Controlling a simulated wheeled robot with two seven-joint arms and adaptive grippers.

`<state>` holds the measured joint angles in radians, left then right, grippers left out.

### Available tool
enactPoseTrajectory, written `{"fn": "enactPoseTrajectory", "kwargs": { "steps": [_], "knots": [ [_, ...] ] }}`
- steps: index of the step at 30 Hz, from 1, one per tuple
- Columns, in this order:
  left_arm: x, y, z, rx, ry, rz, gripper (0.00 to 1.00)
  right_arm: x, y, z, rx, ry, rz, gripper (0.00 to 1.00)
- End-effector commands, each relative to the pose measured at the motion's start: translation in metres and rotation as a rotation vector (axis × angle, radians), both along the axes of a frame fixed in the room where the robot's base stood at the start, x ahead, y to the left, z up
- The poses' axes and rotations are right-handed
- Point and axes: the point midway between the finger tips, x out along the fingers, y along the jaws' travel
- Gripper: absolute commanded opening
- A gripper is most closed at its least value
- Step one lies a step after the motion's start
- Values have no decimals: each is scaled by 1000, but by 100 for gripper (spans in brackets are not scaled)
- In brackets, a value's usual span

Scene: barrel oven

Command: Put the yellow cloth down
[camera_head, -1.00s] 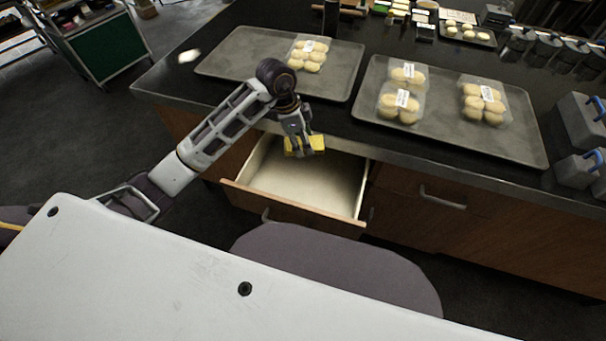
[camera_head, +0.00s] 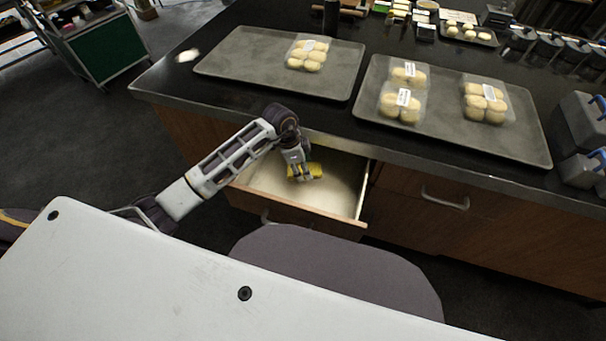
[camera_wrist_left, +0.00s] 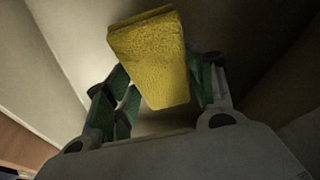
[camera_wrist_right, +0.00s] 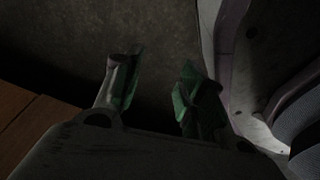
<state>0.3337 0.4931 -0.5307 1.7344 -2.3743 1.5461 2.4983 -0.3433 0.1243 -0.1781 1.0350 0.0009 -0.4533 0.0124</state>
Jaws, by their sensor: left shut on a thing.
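The yellow cloth (camera_head: 304,171) is a small folded block held by my left gripper (camera_head: 305,177) at the open drawer, in the head view. The left wrist view shows the cloth (camera_wrist_left: 150,58) between the green-padded fingers, tilted, with the pale drawer interior around it. My left gripper (camera_wrist_left: 158,98) is shut on it. The open drawer (camera_head: 335,197) has a pale, otherwise empty floor where it shows. I cannot tell whether the cloth touches that floor. My right gripper (camera_wrist_right: 155,95) shows only in its wrist view, fingers apart and empty above a dark floor.
The dark counter (camera_head: 225,95) is above the drawer. It carries a left tray (camera_head: 235,62) with one pack of buns (camera_head: 306,58) and a right tray (camera_head: 450,125) with several packs. Grey containers (camera_head: 580,120) stand at the right. A closed drawer (camera_head: 430,190) is beside the open one.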

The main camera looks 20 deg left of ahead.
Motion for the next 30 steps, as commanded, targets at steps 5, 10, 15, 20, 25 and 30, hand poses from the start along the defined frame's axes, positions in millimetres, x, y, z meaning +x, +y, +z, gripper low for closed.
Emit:
{"fn": "enactPoseTrajectory", "kwargs": {
  "steps": [5, 10, 15, 20, 25, 30],
  "knots": [
    [0, 0, 0, 0, 0, 0, 35, -4, 0, -1, 0, 5, -1, 40],
    [0, 0, -3, 0, 0, 0, 35, -8, 0, -3, -1, 10, -1, 40],
    [0, 0, -19, 1, 1, 0, 35, -8, 0, -5, 0, 13, -1, 40],
    [-1, 0, -36, 0, 2, -1, 35, -2, 2, -3, 2, 8, -2, 40],
    [0, 0, -42, 0, 0, 0, 35, 6, 5, 2, 5, -2, -2, 40],
    [0, 0, -42, 0, 0, 0, 35, 6, 5, 2, 6, -2, -2, 40]
  ]
}}
